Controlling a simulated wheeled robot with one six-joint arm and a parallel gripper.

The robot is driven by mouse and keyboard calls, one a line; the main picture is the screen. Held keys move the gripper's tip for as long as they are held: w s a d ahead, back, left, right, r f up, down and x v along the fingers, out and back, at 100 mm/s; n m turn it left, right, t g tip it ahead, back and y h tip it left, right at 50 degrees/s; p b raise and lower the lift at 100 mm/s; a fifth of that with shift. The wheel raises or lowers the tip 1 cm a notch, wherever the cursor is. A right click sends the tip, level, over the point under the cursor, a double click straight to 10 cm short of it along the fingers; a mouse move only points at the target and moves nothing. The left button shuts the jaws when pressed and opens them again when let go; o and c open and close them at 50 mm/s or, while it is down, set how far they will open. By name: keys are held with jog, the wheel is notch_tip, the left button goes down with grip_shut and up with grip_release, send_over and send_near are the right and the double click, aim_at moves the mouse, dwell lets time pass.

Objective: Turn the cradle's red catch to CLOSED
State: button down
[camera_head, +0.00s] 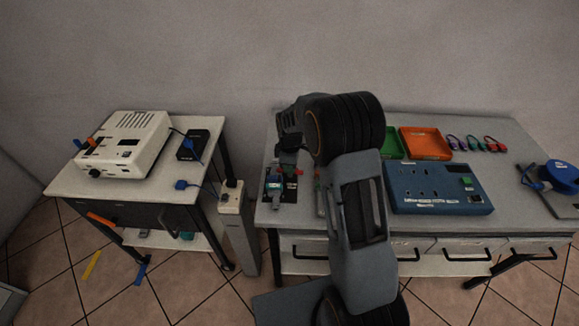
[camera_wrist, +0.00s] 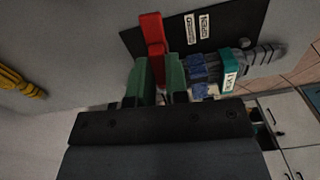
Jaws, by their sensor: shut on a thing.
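The red catch (camera_wrist: 151,32) stands up from a black plate (camera_wrist: 232,22) in the wrist view. My gripper (camera_wrist: 160,72) has its green fingers on either side of the catch's lower part and is shut on it. Two small white labels (camera_wrist: 197,27) sit on the plate just right of the catch; their print is too blurred to read surely. The cradle's blue clips (camera_wrist: 197,70) hold a grey plug with a teal tag (camera_wrist: 230,70). In the head view the plug (camera_head: 274,192) lies at the left end of the right bench, and my arm partly covers that area.
A blue socket panel (camera_head: 437,187), a green tray (camera_head: 392,143), an orange tray (camera_head: 426,143) and several coloured loops stand right of my arm. A blue cable reel (camera_head: 562,174) is at the far right. A white device (camera_head: 124,143) stands on the left table. A yellow cable (camera_wrist: 22,84) shows in the wrist view.

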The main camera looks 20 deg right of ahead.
jog(key=shift+w+r+n, duration=0.1)
jog(key=shift+n, duration=0.6)
jog(key=c, duration=1.1)
grip_release()
notch_tip(320, 180, up, 14)
jog(key=shift+f, duration=0.15)
jog(key=shift+s+a+r+m+t+p, duration=0.15)
jog(key=shift+s+r+m+t, duration=0.4)
jog(key=shift+s+m, duration=2.6)
jog(key=shift+s+r+m+t+p, duration=0.2)
jog(key=shift+s+r+m+t, duration=0.35)
jog(key=shift+s+m, duration=2.6)
jog(key=shift+s+a+r+m+t+p, duration=0.25)
jog(key=shift+s+m+t, duration=0.6)
jog(key=shift+s, duration=4.45)
